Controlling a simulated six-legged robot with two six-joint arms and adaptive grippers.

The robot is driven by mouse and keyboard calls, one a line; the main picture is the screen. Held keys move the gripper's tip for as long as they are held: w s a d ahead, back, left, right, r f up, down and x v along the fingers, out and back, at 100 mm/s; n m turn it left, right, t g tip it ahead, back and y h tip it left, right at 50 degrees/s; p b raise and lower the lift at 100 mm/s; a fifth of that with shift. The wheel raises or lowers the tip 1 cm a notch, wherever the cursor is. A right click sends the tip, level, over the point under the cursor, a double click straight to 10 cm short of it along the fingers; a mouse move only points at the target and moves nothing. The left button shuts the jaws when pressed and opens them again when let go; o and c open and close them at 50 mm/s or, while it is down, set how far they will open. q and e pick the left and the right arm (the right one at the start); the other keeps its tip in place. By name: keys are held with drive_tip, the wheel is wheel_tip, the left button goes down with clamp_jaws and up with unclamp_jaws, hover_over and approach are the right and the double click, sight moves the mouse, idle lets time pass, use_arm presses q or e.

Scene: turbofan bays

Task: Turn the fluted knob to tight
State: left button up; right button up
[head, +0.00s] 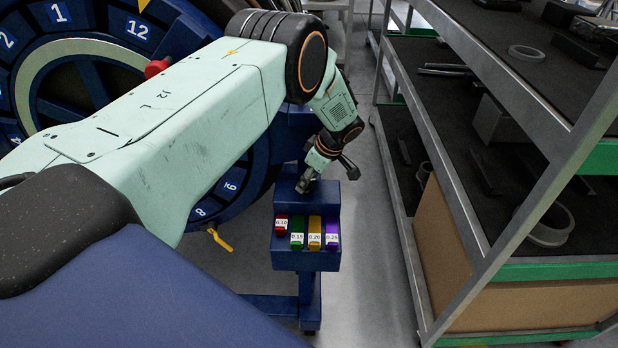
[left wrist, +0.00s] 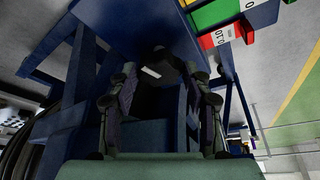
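A dark round piece with a short white mark, which looks like the fluted knob (left wrist: 160,62), shows in the left wrist view beyond my fingertips. Its flutes are too dark to make out, and I cannot pick it out in the head view. My left gripper (head: 327,178) is at the upper part of a small blue stand (head: 307,260). In the left wrist view my left gripper (left wrist: 162,78) has its two fingers wide apart, one on each side of the dark piece. I cannot tell whether they touch it. My right gripper is not in view.
Red (head: 282,225), green (head: 297,240), yellow (head: 314,234) and purple (head: 332,236) labelled pieces sit on the stand's front. A blue numbered ring (head: 215,200) stands at left, with a yellow tag (head: 221,241) below. A metal shelf rack (head: 435,150) is at right. Floor shows between.

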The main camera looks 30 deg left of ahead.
use_arm(q)
drive_tip(key=shift+d, duration=0.1)
drive_tip(key=c, duration=0.7)
